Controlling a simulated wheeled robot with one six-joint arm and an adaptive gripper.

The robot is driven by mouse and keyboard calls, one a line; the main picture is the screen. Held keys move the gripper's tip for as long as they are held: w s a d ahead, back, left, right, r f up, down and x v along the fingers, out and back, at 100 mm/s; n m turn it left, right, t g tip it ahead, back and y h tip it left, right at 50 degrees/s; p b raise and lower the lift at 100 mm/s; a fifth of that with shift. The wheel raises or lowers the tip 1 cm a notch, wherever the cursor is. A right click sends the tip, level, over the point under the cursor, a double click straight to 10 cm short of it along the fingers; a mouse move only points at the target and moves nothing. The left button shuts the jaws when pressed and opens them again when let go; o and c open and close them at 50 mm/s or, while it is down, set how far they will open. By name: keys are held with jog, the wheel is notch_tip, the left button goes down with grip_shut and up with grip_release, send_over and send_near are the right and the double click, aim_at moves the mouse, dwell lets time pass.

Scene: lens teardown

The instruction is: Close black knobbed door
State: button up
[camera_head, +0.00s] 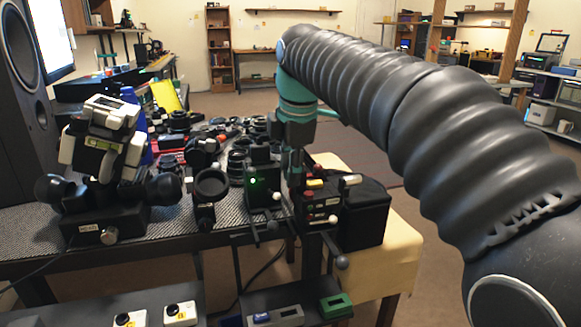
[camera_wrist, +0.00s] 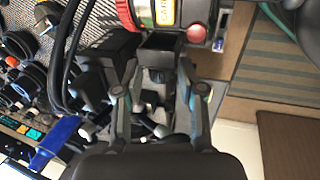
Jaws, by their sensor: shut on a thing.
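A black unit (camera_head: 320,212) with red, white and black knobs stands at the table's right front end. Beside it on the left is a black box (camera_head: 262,188) with a green light and small white-tipped levers. I cannot tell which panel is the black knobbed door, or how far open it stands. My gripper (camera_head: 294,182) points down between these two units, its tips partly hidden among them. In the wrist view, my gripper (camera_wrist: 160,92) has its two fingers around a black part (camera_wrist: 158,52), whose full shape is hidden. A red knob (camera_wrist: 196,33) shows just beyond the fingers.
The table's left side holds a binocular device (camera_head: 105,170), and a round black holder (camera_head: 210,187) stands nearer. Many lens parts (camera_head: 215,130) crowd the tabletop behind. A lower shelf (camera_head: 255,297) in front carries small boxes. Floor (camera_head: 440,230) is clear at the right.

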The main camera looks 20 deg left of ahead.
aim_at(319, 182)
jog(key=shift+w+d+r+g+y+p, duration=0.15)
jog(key=shift+w+d+g+y+p, duration=0.1)
jog(key=shift+d+g+y, duration=0.25)
jog(key=shift+w+d+r+g+y+p, duration=0.1)
jog(key=shift+w+d+g+y+p, duration=0.2)
jog(key=shift+y, duration=0.4)
jog(key=d+y, duration=0.1)
jog(key=w+m+g+y+b, duration=0.1)
jog(key=y, duration=0.1)
jog(key=shift+d+f+g, duration=0.15)
jog(key=shift+d+g, duration=0.15)
jog(key=shift+d, duration=0.05)
jog(key=d+g+y+b, duration=0.1)
jog(key=y+b, duration=0.1)
jog(key=w+d+f+y+b, duration=0.1)
jog(key=y+b, duration=0.1)
jog(key=shift+w+m+g, duration=0.1)
jog(key=shift+m+g, duration=0.2)
jog(key=shift+g, duration=0.1)
jog(key=y+b, duration=0.1)
jog(key=b, duration=0.1)
jog(key=d+g+y+b, duration=0.1)
jog(key=y, duration=0.1)
jog(key=shift+w+f+m+b, duration=0.3)
jog(key=shift+w+f+b, duration=0.05)
jog(key=shift+b, duration=0.05)
jog(key=shift+d+g, duration=0.1)
jog(key=shift+g, duration=0.2)
